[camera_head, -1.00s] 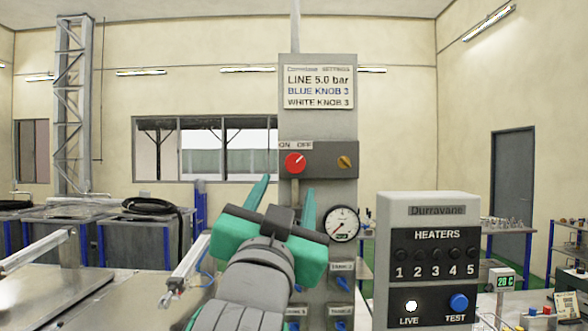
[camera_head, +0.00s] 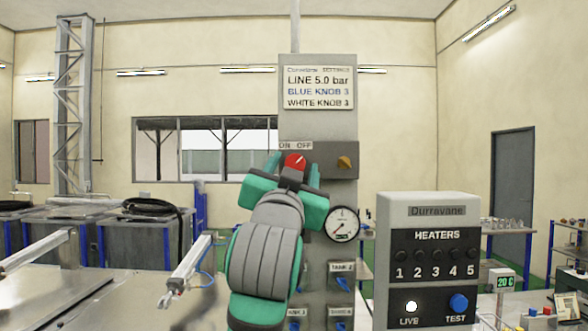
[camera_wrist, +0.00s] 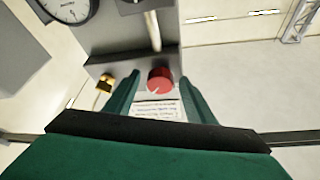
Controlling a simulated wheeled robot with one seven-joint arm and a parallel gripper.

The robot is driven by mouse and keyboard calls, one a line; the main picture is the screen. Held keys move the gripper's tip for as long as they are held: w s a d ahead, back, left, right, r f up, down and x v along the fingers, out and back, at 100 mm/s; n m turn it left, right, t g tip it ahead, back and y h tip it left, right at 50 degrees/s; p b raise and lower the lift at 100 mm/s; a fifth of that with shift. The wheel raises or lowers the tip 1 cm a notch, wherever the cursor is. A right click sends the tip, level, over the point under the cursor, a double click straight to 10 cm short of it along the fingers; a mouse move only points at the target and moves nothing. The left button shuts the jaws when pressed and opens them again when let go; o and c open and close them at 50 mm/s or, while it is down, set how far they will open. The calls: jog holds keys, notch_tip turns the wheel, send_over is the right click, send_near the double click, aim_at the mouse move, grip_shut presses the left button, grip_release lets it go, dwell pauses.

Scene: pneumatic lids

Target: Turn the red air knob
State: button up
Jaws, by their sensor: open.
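The red air knob (camera_head: 296,161) sits on a dark switch block on the grey column, under the ON and OFF labels. Its lower part is hidden behind my gripper in the head view. In the wrist view the knob (camera_wrist: 160,80) shows whole, with a white pointer mark. My gripper (camera_wrist: 158,88) is open, its two green fingers on either side of the knob's position in the picture. I cannot tell whether the fingers reach around the knob or stop short of it. In the head view my gripper (camera_head: 284,178) covers the area just below the knob.
A yellow knob (camera_head: 345,162) is right of the red one on the same block. A pressure gauge (camera_head: 342,224) and several blue valves are lower on the column. A heater box (camera_head: 433,206) stands to the right. A sign (camera_head: 318,88) is above.

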jog(key=shift+c, duration=0.6)
jog(key=c, duration=0.9)
jog(key=shift+n, duration=0.3)
jog(key=n+y, duration=0.2)
jog(key=n, duration=0.3)
jog(key=shift+d+f+y, duration=0.1)
jog(key=shift+d+y, duration=0.2)
jog(key=shift+y, duration=0.1)
jog(key=n+y, duration=0.2)
jog(key=n, duration=0.2)
jog(key=n+y, duration=0.2)
jog(key=n, duration=0.2)
jog(key=shift+d, duration=0.2)
jog(key=n+g+y, duration=0.1)
jog(key=n, duration=0.2)
jog(key=n+g+y, duration=0.1)
jog(key=n, duration=0.1)
jog(key=shift+d+r+n, duration=0.1)
jog(key=shift+r+n, duration=0.1)
jog(key=shift+n, duration=0.2)
jog(key=shift+r+n+g+y, duration=0.1)
jog(key=shift+n+g+y, duration=0.25)
jog(key=shift+n, duration=0.85)
jog(key=shift+n+g+y, duration=0.15)
jog(key=shift+n+g, duration=0.4)
jog(key=shift+n, duration=0.65)
